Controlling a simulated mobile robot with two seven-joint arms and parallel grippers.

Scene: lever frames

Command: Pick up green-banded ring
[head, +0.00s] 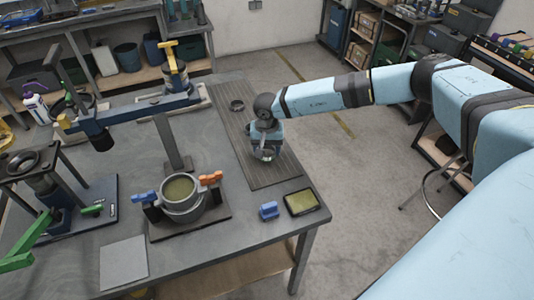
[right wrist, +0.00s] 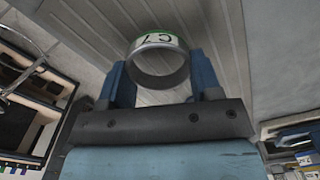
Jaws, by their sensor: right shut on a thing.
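The green-banded ring (right wrist: 157,62) is a short grey ring with a green band and a pale label on its rim. In the right wrist view it sits between the two blue fingers of my right gripper (right wrist: 160,78), which is shut on it. In the head view my right gripper (head: 266,153) points down over the dark grooved mat (head: 262,172) on the table's right side; the ring is mostly hidden there. I cannot tell whether the ring touches the mat. My left gripper is not in view.
A dark ring (head: 237,104) lies farther back on the mat. A blue block (head: 269,211) and a shallow tray (head: 301,202) stand near the front right edge. A clamp fixture with a grey cup (head: 181,210) and lever frames fill the table's middle and left.

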